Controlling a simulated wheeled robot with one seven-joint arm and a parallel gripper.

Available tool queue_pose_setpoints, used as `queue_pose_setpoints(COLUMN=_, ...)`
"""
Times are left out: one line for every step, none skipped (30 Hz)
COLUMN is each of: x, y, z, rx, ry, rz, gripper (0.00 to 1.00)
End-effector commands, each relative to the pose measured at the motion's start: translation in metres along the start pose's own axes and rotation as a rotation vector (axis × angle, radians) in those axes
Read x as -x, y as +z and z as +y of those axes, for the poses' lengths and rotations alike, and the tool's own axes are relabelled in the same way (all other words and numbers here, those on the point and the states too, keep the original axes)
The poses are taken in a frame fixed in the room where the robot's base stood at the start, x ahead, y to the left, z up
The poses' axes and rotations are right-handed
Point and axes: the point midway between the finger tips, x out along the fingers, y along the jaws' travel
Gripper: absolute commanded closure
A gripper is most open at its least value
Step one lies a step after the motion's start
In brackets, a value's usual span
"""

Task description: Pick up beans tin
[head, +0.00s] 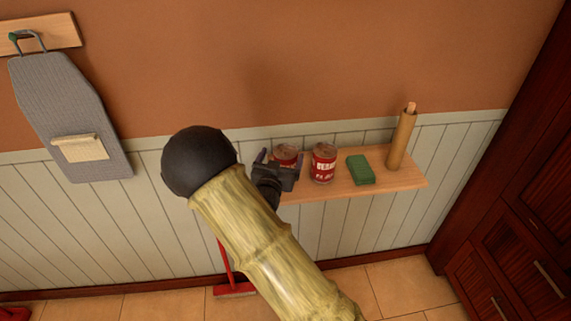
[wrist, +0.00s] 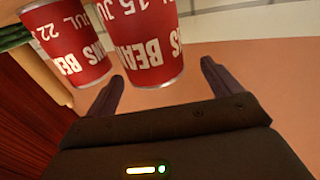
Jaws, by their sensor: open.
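Two red tins with white BEANS lettering stand on a wooden shelf (head: 400,181). The left tin (head: 287,152) is partly hidden behind my gripper (head: 279,163); the other tin (head: 323,164) stands just to its right. My gripper is open, with its two dark fingers pointing at the left tin. In the wrist view, that tin (wrist: 147,42) appears upside down between and just beyond the fingertips (wrist: 162,70), with nothing gripped. The other tin (wrist: 68,45) is outside the fingers, on the left there. Whether a finger touches the near tin is unclear.
A green sponge (head: 360,170) and an upright brown roll (head: 401,142) stand farther right on the shelf. The wall is behind. A dark wooden cabinet (head: 520,220) is at the right. An ironing board (head: 70,110) hangs at the left, and a red broom (head: 234,288) is below.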

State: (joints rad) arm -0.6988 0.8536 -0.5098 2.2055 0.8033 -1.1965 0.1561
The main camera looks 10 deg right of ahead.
Motion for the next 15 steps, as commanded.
queue_pose_setpoints(x=-0.002, y=-0.001, z=0.001, rx=0.0, ry=0.001, rz=0.0, gripper=0.1)
queue_pose_setpoints(x=-0.004, y=-0.001, z=0.001, rx=0.0, ry=0.002, rz=0.0, gripper=0.1)
queue_pose_setpoints(x=-0.008, y=-0.001, z=0.002, rx=0.001, ry=0.002, rz=0.0, gripper=0.1)
queue_pose_setpoints(x=-0.012, y=-0.001, z=0.003, rx=0.002, ry=0.003, rz=0.0, gripper=0.1)
queue_pose_setpoints(x=-0.016, y=-0.002, z=0.004, rx=0.002, ry=0.002, rz=0.0, gripper=0.1)
queue_pose_setpoints(x=-0.022, y=-0.002, z=0.005, rx=0.003, ry=0.003, rz=0.001, gripper=0.1)
queue_pose_setpoints(x=-0.027, y=-0.002, z=0.006, rx=0.003, ry=0.004, rz=0.001, gripper=0.1)
queue_pose_setpoints(x=-0.031, y=-0.002, z=0.007, rx=0.003, ry=0.003, rz=0.001, gripper=0.1)
queue_pose_setpoints(x=-0.037, y=-0.001, z=0.006, rx=0.002, ry=0.001, rz=0.001, gripper=0.1)
queue_pose_setpoints(x=-0.041, y=-0.001, z=0.005, rx=0.0, ry=0.001, rz=0.001, gripper=0.1)
queue_pose_setpoints(x=-0.045, y=0.0, z=0.006, rx=0.001, ry=0.002, rz=0.0, gripper=0.1)
queue_pose_setpoints(x=-0.048, y=0.0, z=0.006, rx=0.0, ry=0.002, rz=0.0, gripper=0.1)
queue_pose_setpoints(x=-0.05, y=0.0, z=0.006, rx=0.0, ry=0.001, rz=0.001, gripper=0.1)
queue_pose_setpoints(x=-0.051, y=0.001, z=0.005, rx=0.0, ry=0.001, rz=0.0, gripper=0.1)
queue_pose_setpoints(x=-0.052, y=0.001, z=0.005, rx=0.0, ry=0.001, rz=0.0, gripper=0.1)
